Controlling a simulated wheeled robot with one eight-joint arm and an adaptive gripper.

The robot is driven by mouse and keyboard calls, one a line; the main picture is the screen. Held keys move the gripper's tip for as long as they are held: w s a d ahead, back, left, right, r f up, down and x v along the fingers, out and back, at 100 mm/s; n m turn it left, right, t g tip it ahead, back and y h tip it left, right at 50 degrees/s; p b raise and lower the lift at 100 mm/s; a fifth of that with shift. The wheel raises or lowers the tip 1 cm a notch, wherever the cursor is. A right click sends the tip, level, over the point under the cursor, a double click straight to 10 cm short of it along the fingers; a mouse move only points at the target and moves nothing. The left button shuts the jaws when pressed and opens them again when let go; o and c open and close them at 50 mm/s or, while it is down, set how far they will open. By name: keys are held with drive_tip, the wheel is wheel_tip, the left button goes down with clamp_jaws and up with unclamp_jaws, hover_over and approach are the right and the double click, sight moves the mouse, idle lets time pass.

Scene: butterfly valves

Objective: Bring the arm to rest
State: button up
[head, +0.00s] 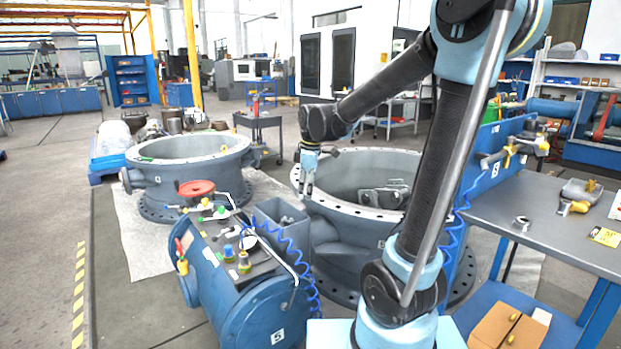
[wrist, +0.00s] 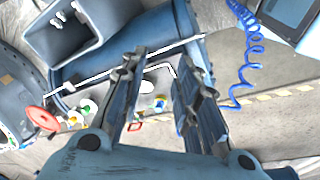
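My arm reaches up from its light blue base at the lower right of the head view and bends over to the left. My gripper (head: 307,188) hangs pointing down in front of the left rim of the right-hand grey valve body (head: 330,207). In the wrist view my gripper (wrist: 158,68) shows two dark fingers standing apart, with nothing between them. Whether the fingertips touch the valve rim cannot be told.
A blue tank (head: 262,318) with knobs, a red handwheel (head: 196,188) and a coiled blue hose stands front centre. Another grey valve body (head: 190,150) stands to the left. A grey workbench (head: 560,225) with small tools is at right. Floor at far left is clear.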

drive_tip(key=s+d+f+m, duration=0.2)
drive_tip(key=s+d+m, duration=0.7)
drive_tip(key=s+d, duration=0.4)
drive_tip(key=s+d+f+m+h, duration=0.1)
drive_tip(key=s+d+f+m, duration=0.6)
drive_tip(key=s, duration=0.3)
drive_tip(key=shift+d+f+m, duration=0.3)
drive_tip(key=shift+d+m, duration=0.05)
drive_tip(key=shift+m, duration=0.35)
drive_tip(key=shift+w+f, duration=0.2)
drive_tip(key=shift+w, duration=0.2)
